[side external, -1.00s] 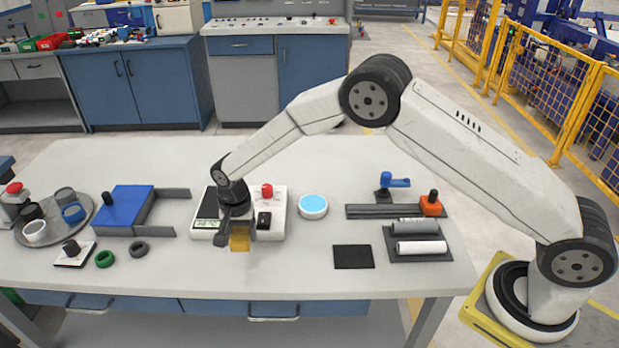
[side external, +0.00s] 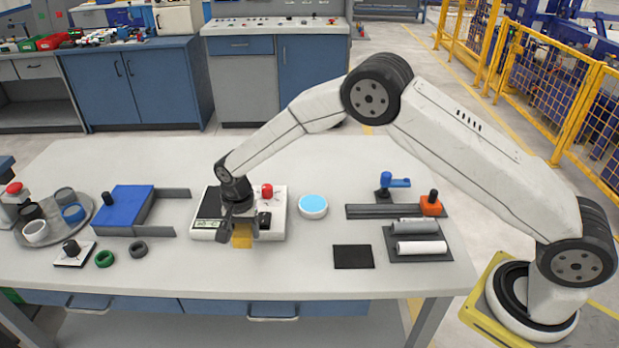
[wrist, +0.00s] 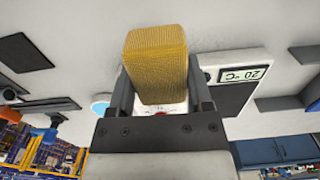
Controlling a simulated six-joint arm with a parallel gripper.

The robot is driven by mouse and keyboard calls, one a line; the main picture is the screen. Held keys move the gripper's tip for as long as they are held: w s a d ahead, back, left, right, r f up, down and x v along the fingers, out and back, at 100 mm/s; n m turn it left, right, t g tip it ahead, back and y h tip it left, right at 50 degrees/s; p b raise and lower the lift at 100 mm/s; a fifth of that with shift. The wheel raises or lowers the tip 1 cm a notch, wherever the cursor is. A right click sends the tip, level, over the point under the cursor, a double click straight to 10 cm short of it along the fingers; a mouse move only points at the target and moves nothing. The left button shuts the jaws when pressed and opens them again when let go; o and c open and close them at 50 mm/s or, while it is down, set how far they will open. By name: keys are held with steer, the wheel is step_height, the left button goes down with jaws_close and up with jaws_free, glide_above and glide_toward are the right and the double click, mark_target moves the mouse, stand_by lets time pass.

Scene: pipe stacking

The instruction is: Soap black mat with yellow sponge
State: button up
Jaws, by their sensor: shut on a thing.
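My gripper (side external: 241,234) is shut on the yellow sponge (side external: 242,241), in front of the white scale-like device. The sponge also shows large between the fingers in the wrist view (wrist: 157,62). The black mat (side external: 353,257) lies flat on the table to the right of the gripper, near the front edge. The sponge is apart from the mat. A round white dish with light blue content (side external: 313,206) stands between the gripper and the mat, farther back; part of it shows beside the left finger in the wrist view (wrist: 100,104).
The white device (side external: 277,200) with a display and red knob is behind my gripper. A dark tray (side external: 402,257) with rolls lies right of the mat. Left are a blue box (side external: 128,205), two rings and a round tray (side external: 85,224) of cups. The table front between sponge and mat is clear.

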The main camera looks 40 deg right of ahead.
mark_target(314, 203)
steer(key=d+m, duration=0.1)
steer(key=d, duration=0.2)
steer(key=w+d+m, duration=0.1)
steer(key=d, duration=0.3)
steer(key=w+d+m, duration=0.1)
steer(key=d, duration=0.3)
steer(key=shift+r+m, duration=0.3)
steer(key=shift+m, duration=0.1)
steer(key=d+m, duration=0.1)
steer(key=d, duration=0.3)
steer(key=d+m, duration=0.2)
steer(key=d, duration=0.3)
steer(key=d+m, duration=0.1)
steer(key=d, duration=0.3)
steer(key=shift+s+d+r+m, duration=0.2)
steer(key=shift+d+r+m, duration=0.1)
steer(key=shift+r+m, duration=0.1)
steer(key=shift+f, duration=0.2)
steer(key=shift+f, duration=2.8)
steer(key=shift+f, duration=0.5)
steer(key=shift+r, duration=0.1)
steer(key=shift+r, duration=3.4)
steer(key=shift+a+r, duration=0.1)
